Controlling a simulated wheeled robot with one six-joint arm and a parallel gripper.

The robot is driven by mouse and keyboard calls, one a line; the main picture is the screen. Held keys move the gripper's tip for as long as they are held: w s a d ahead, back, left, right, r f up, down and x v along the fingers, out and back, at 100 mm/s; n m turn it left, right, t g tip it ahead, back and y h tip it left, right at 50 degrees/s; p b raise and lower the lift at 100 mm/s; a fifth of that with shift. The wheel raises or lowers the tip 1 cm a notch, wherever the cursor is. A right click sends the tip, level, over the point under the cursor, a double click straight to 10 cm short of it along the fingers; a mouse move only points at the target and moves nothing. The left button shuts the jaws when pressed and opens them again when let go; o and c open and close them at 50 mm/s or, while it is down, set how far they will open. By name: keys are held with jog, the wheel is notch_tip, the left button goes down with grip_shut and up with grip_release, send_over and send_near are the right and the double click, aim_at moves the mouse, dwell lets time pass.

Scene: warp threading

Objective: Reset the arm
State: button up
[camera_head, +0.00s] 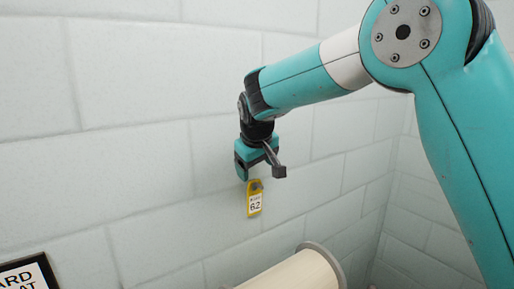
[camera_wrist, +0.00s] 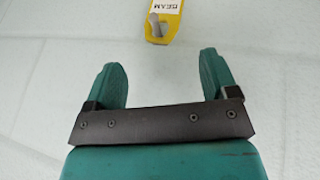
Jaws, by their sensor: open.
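My gripper (camera_head: 262,174) is at the end of the teal arm, pointing down in front of the grey block wall. In the wrist view, its two teal fingers (camera_wrist: 162,80) stand apart with nothing between them. A yellow tag (camera_head: 255,198) with a white label reading "62" is just below the gripper in the head view. In the wrist view the yellow tag (camera_wrist: 163,22) shows at the top edge, beyond the fingertips and apart from them. Its label reads "BEAM" upside down there.
A cream roll (camera_head: 293,275) with a grey end flange lies at the bottom, below and right of the tag. A black-framed sign (camera_head: 28,275) is at the lower left, partly cut off. The wall (camera_head: 110,190) left of my gripper is bare. A wall corner is at the right.

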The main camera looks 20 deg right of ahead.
jog(key=b+v, duration=0.1)
jog(key=v, duration=0.8)
jog(key=s+f+n+g+y, duration=0.1)
jog(key=s+f, duration=0.3)
jog(key=s, duration=0.7)
jog(key=s+a+f+n+g+y+b, duration=0.1)
jog(key=s+f, duration=0.4)
jog(key=s, duration=0.6)
jog(key=s+a+f+g+y+b, duration=0.1)
jog(key=s+f+g+y, duration=0.2)
jog(key=s, duration=0.8)
jog(key=shift+f+n+y, duration=0.3)
jog(key=shift+f+n, duration=0.1)
jog(key=shift+f, duration=0.55)
jog(key=shift+w+a, duration=0.1)
dwell(2.3)
